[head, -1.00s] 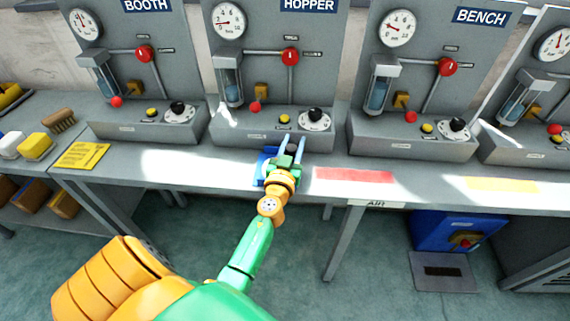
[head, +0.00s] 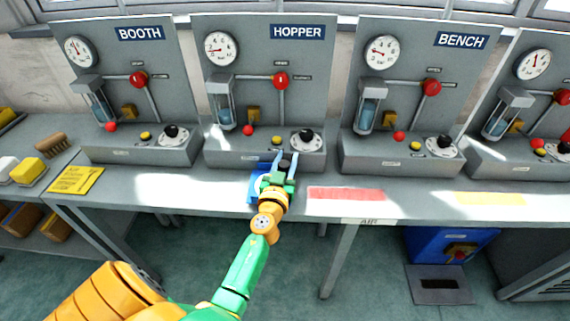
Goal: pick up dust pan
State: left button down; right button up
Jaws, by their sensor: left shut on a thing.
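The dust pan (head: 257,189) is a blue piece on the grey bench in front of the HOPPER panel, partly hidden by my left gripper. My left gripper (head: 285,162) points away from me over the bench, just right of the blue part. Its fingers are shut on a small dark piece, which looks like the pan's handle. Whether the pan touches the bench is hard to tell. My right gripper is not in view.
The HOPPER panel's base (head: 265,150) stands close beyond my fingertips. A red strip (head: 345,194) lies right on the bench, and a yellow sheet (head: 76,180) lies left. A brush (head: 51,144) and sponges sit on the left shelf. The bench's front edge is near my wrist.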

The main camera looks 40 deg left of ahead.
pick_arm(q)
jog(key=s+a+r+p, duration=0.6)
jog(key=s+a+r, duration=0.1)
jog(key=s+r, duration=0.4)
jog(key=shift+s+a+p, duration=0.15)
jog(key=shift+s+p, duration=0.2)
jog(key=shift+s, duration=0.2)
jog(key=shift+r, duration=0.1)
